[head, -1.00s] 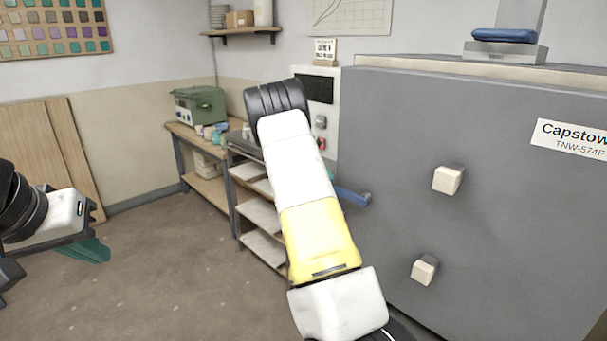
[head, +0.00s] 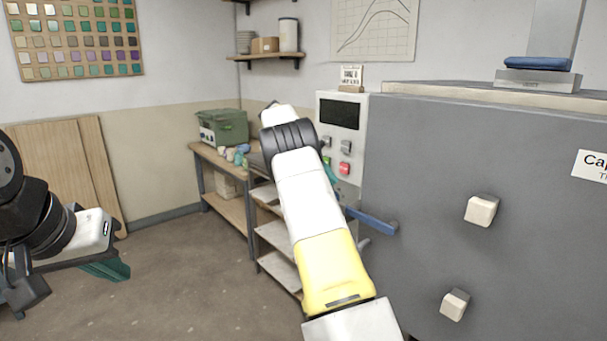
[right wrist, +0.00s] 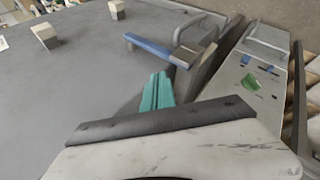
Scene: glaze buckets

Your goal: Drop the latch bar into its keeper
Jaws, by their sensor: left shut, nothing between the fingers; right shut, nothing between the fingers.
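The blue latch bar (head: 371,220) shows at the left edge of the grey kiln front, right of my right forearm. In the head view my right gripper (head: 330,172) is mostly hidden behind my arm. My left gripper (head: 107,269) is shut and empty at the far left.
The kiln (head: 430,160) fills the right side, with two pale plugs (head: 481,210) on its front. A control panel (head: 343,130) with buttons stands beside it. A shelf rack (head: 277,238) and a bench with a green box (head: 222,127) stand behind. Floor at left is clear.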

